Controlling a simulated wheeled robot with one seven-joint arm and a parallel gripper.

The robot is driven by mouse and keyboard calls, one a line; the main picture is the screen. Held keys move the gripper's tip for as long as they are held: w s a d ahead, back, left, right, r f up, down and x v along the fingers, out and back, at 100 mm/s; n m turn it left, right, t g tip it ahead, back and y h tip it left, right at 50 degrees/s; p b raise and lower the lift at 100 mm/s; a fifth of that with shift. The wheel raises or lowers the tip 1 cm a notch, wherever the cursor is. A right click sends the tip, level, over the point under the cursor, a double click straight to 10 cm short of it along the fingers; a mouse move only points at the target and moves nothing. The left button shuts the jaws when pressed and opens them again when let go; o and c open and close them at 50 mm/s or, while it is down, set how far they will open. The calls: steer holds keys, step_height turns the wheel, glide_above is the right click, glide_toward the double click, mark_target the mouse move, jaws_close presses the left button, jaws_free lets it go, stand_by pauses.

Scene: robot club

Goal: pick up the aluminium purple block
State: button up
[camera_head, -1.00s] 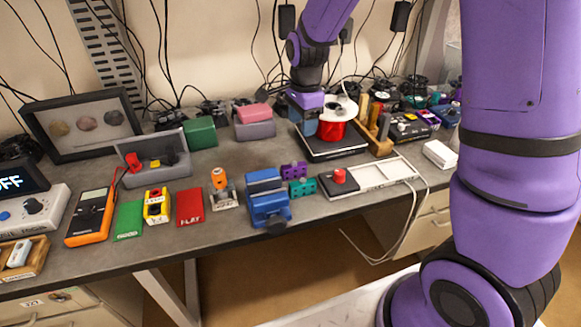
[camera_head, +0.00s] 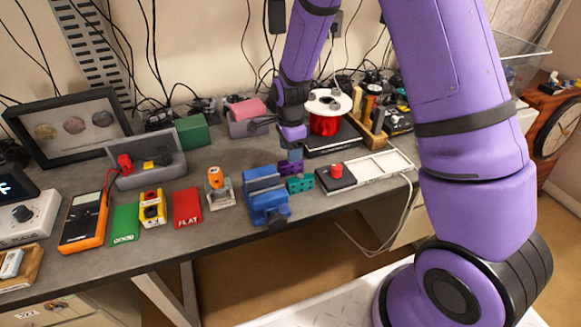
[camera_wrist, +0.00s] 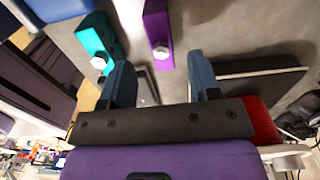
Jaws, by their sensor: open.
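The purple block (camera_head: 285,169) lies on the grey bench, just behind a teal block (camera_head: 300,185) and right of a blue vise (camera_head: 266,195). My gripper (camera_head: 294,155) hovers close above and behind the purple block and partly hides it. In the wrist view the purple block (camera_wrist: 157,32) shows beyond the fingertips, roughly in line with the gap between them, with a pale round spot near its end. My gripper (camera_wrist: 160,72) is open with nothing between its blue fingers. The teal block (camera_wrist: 97,42) shows beyond the left finger.
A white tray (camera_head: 382,166) and a dark pad with a red button (camera_head: 336,172) lie right of the blocks. A red spool (camera_head: 325,122) stands on a black plate behind. An orange-topped piece (camera_head: 216,180) stands left of the vise. The bench's front edge is close.

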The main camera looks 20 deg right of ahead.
mark_target(291, 167)
steer(key=shift+w+f, duration=0.1)
steer(key=shift+f, duration=1.6)
jaws_close()
